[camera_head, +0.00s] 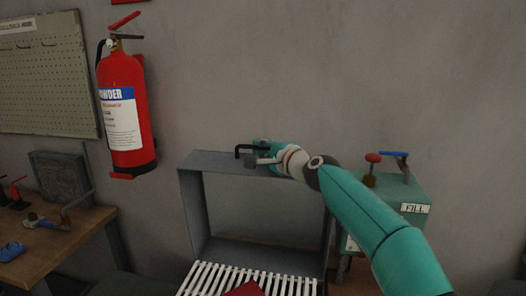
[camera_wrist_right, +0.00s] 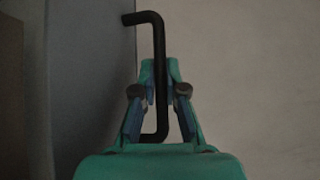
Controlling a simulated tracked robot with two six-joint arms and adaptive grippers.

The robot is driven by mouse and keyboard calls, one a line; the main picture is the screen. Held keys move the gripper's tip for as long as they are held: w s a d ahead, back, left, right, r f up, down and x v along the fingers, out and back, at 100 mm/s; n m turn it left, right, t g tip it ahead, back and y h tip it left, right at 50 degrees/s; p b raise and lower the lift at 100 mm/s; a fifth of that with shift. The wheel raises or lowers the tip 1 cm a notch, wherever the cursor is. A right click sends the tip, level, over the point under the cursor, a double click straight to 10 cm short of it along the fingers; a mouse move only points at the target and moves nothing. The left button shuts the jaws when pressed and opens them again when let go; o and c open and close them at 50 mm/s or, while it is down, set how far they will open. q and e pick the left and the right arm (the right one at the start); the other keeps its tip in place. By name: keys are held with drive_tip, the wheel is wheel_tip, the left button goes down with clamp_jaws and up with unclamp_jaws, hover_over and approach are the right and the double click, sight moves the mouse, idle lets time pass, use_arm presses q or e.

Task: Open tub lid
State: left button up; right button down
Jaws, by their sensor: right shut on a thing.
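The grey lid (camera_head: 193,215) stands upright in the head view, like a shallow box with its hollow side facing me. A black bar handle (camera_head: 238,150) sits at its top edge; it also shows in the wrist view (camera_wrist_right: 158,35), bent at both ends beside the grey lid panel (camera_wrist_right: 90,70). My right gripper (camera_head: 262,158) is at the top edge of the lid, shut on the handle, with a finger on each side of the bar in the wrist view (camera_wrist_right: 160,90). My left gripper is not in view. The tub's body is mostly below the picture.
White slats (camera_head: 225,280) lie in front of the lid, with a red thing (camera_head: 245,289) on them. A green box marked FILL (camera_head: 405,190) with levers stands right. A workbench (camera_head: 70,245) with tools is left. A fire extinguisher (camera_head: 125,110) hangs on the wall.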

drive_tip(key=c, duration=1.5)
unclamp_jaws()
drive_tip(key=shift+a+f, duration=0.1)
drive_tip(key=shift+f, duration=0.25)
drive_tip(key=shift+w, duration=0.15)
drive_tip(key=shift+r, duration=0.25)
drive_tip(key=shift+v, duration=0.95)
drive_tip(key=v, duration=1)
drive_tip(key=shift+f, duration=0.15)
